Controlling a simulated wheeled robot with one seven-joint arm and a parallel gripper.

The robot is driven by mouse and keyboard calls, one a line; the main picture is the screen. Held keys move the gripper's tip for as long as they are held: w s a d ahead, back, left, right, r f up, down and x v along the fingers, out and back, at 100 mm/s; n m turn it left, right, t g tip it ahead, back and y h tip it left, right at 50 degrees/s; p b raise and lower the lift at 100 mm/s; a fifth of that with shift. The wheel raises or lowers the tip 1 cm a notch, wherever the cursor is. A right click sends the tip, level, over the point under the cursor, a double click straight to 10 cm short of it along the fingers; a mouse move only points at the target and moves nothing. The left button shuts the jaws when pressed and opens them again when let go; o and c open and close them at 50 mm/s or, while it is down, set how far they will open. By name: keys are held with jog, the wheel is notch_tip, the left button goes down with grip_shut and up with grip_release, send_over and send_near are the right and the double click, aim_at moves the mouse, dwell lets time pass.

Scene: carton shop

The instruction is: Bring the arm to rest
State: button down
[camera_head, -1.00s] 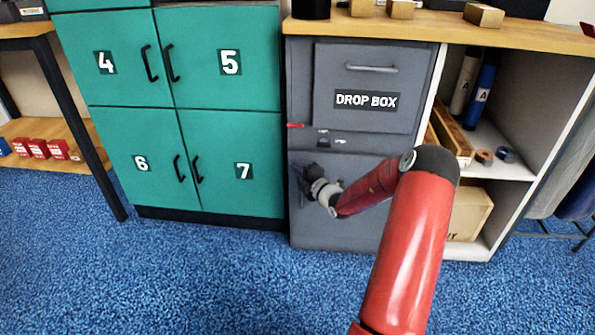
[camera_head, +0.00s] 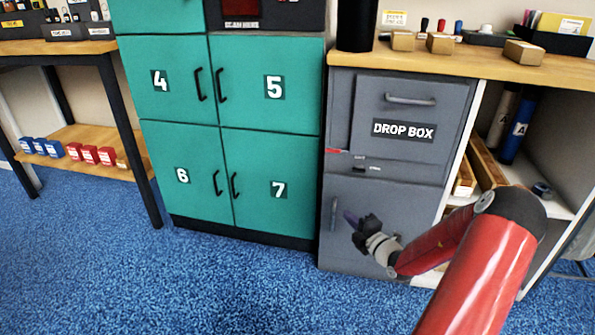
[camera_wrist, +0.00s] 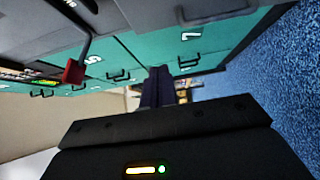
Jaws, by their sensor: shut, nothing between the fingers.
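My gripper (camera_head: 349,217) is at the end of my red arm, in front of the lower door of the grey drop box cabinet (camera_head: 376,218) in the head view. Its dark fingers point up and left, close to the vertical handle on that door. I cannot tell from this view how far it is from the door. In the wrist view my gripper's fingers (camera_wrist: 158,85) are together with nothing between them. The green lockers (camera_wrist: 125,55) show beyond them, tilted on their side.
Green lockers (camera_head: 231,122) numbered 4 to 7 stand left of the cabinet, doors shut. A wooden counter (camera_head: 430,66) carries small cartons and a black cup. An open shelf (camera_head: 545,195) is on the right. A table with red and blue boxes (camera_head: 91,154) is at left. Blue carpet (camera_head: 220,285) is clear in front.

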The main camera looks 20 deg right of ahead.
jog(key=s+a+r+n+g+y, duration=0.2)
jog(key=s+a+r+n+g, duration=0.15)
jog(key=a+n, duration=0.5)
jog(key=s+a+r+n+g+y, duration=0.2)
jog(key=a+r+n+g+y, duration=0.15)
jog(key=a+n, duration=0.5)
jog(key=s+a+r+n+g+y, duration=0.25)
jog(key=a+r+n+g, duration=0.2)
jog(key=a+n, duration=0.4)
jog(key=s+a+r+n+g+h, duration=0.2)
jog(key=s+n+h, duration=0.1)
jog(key=s+n, duration=0.4)
jog(key=s+a+r+n+g+h, duration=0.2)
jog(key=s+n+h, duration=0.1)
jog(key=s+n, duration=0.4)
jog(key=s+d+r+n+t+h+p, duration=0.1)
jog(key=s+d+r+n+t+h, duration=0.2)
jog(key=n, duration=0.9)
jog(key=s+d+r+h, duration=0.2)
jog(key=s, duration=0.2)
jog(key=shift+s+r, duration=0.2)
jog(key=shift+n, duration=0.25)
